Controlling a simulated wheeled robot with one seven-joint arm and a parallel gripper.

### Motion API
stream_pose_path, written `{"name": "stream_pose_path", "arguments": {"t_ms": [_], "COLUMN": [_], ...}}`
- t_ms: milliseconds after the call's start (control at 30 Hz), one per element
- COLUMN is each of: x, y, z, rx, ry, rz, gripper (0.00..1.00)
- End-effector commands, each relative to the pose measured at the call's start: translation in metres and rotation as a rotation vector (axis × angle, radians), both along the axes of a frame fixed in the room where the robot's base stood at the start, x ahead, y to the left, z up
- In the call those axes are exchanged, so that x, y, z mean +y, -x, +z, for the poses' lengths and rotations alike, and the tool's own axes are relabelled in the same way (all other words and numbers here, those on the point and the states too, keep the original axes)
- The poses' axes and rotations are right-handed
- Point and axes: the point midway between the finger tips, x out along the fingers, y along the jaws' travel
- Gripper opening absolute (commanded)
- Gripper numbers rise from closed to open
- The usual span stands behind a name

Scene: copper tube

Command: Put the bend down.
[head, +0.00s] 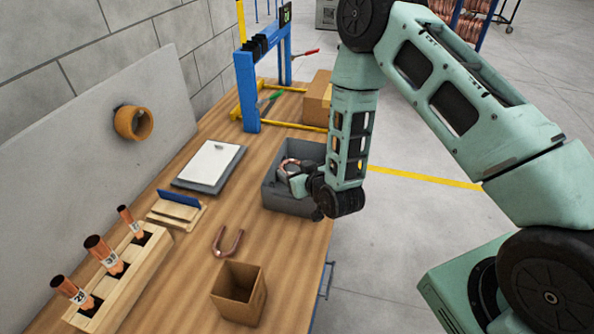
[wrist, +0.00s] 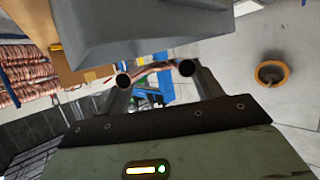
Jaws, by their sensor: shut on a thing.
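A copper U-bend (wrist: 153,71) sits between the fingers of my gripper (wrist: 155,88) in the wrist view, its two dark open ends facing the camera. In the head view the held copper bend (head: 290,162) shows at the gripper (head: 284,174), over the open grey bin (head: 283,207). My gripper is shut on this bend. Part of the bin is hidden behind my wrist, and I cannot tell whether the bend touches the bin. A second copper U-bend (head: 228,243) lies on the wooden bench (head: 185,275).
An open cardboard box (head: 239,293) stands near the front edge. A wooden rack (head: 118,280) holds copper tubes at left. A clipboard (head: 209,166), a blue-and-yellow press frame (head: 247,90) and a carton (head: 317,98) stand farther back. Bare bench lies around the second bend.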

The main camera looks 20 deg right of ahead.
Motion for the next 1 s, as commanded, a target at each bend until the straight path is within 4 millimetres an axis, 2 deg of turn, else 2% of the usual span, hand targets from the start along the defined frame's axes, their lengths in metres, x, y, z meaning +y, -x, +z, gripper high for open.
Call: {"name": "stream_pose_path", "arguments": {"t_ms": [400, 433, 500, 800, 1000], "x": [0.0, 0.0, 0.0, 0.0, 0.0], "y": [0.0, 0.0, 0.0, 0.0, 0.0], "z": [-0.008, -0.008, -0.008, -0.006, 0.009], "rx": [0.0, 0.0, 0.0, 0.0, 0.0], "ry": [0.0, 0.0, 0.0, 0.0, 0.0], "rz": [0.0, 0.0, 0.0, 0.0, 0.0], "gripper": [0.41, 0.73, 0.87, 0.87, 0.87]}}
